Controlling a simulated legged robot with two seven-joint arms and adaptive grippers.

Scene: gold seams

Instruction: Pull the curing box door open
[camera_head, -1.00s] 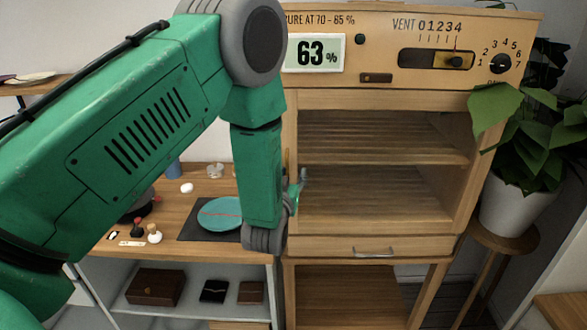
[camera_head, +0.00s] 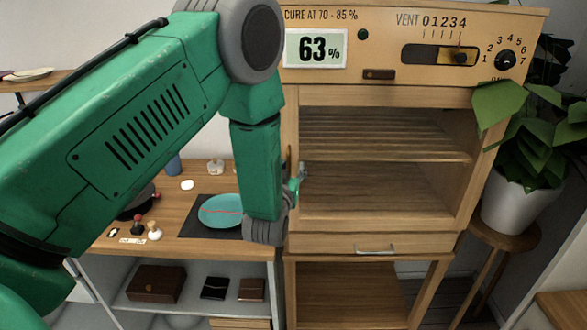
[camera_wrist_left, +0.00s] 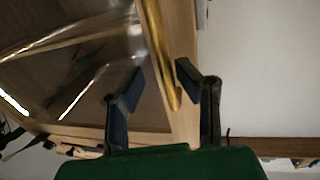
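The curing box (camera_head: 385,240) is a tall wooden cabinet with a shelved interior visible at its front. In the left wrist view, its door shows as a clear, reflective pane (camera_wrist_left: 85,75) with a pale wooden frame (camera_wrist_left: 182,40). A brass bar handle (camera_wrist_left: 158,50) runs along that frame. My left gripper (camera_wrist_left: 158,72) is open, with one dark finger on each side of the handle's lower part; a gap shows around the bar. In the head view, the left gripper (camera_head: 297,182) is at the cabinet's left front edge, partly hidden by my forearm. My right gripper is out of view.
A bench (camera_head: 190,243) left of the cabinet holds a teal plate (camera_head: 220,211) on a dark mat and small tools. A potted plant (camera_head: 515,200) stands on a stool close to the cabinet's right side. A small drawer (camera_head: 375,243) is below the shelves.

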